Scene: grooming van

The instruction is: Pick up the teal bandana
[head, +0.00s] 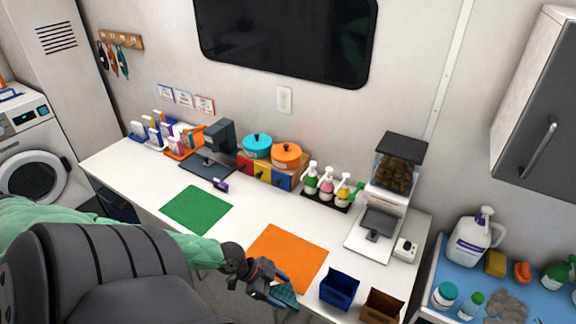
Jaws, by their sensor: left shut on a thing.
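Part of the bandana is hidden by the gripper. I cannot tell whether it touches the counter. My right gripper is not in view.
The orange mat (288,257) and green mat (197,208) lie bare on the counter (243,211). A blue bin (339,289) and a brown bin (382,306) stand right of the bandana. Pump bottles (327,184) and a treat dispenser (393,180) stand behind.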

